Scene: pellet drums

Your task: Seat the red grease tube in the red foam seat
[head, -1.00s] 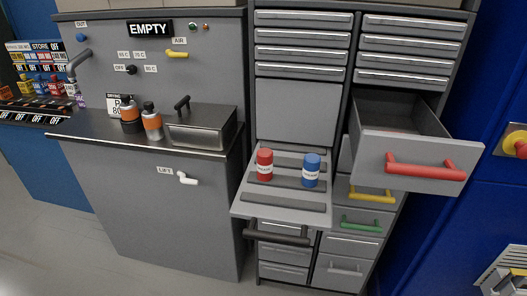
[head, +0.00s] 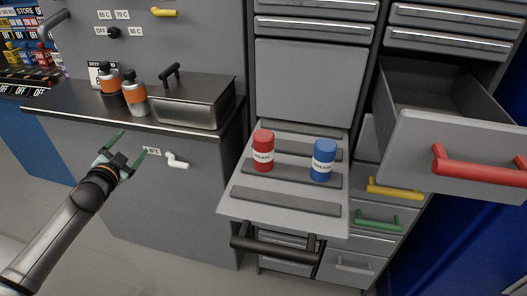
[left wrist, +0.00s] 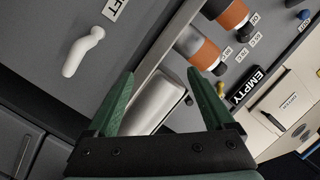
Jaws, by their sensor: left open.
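The red grease tube (head: 263,150) stands upright on the pull-out shelf (head: 283,206) of the cabinet, left of a blue grease tube (head: 323,160). No red foam seat shows in the views. A drawer with a red handle (head: 478,168) is pulled out at the right, and the visible part of its inside is bare grey. My left gripper (head: 134,143) is open and empty in front of the bench, well to the left of the red tube. Its green fingers also show apart in the left wrist view (left wrist: 160,74). My right gripper is out of view.
The grey bench holds a metal box (head: 190,98) with a dark handle and two orange-banded bottles (head: 133,95). A white lift handle (head: 177,161) sticks out of the bench front near my left gripper. A dark handle (head: 275,246) juts out below the shelf.

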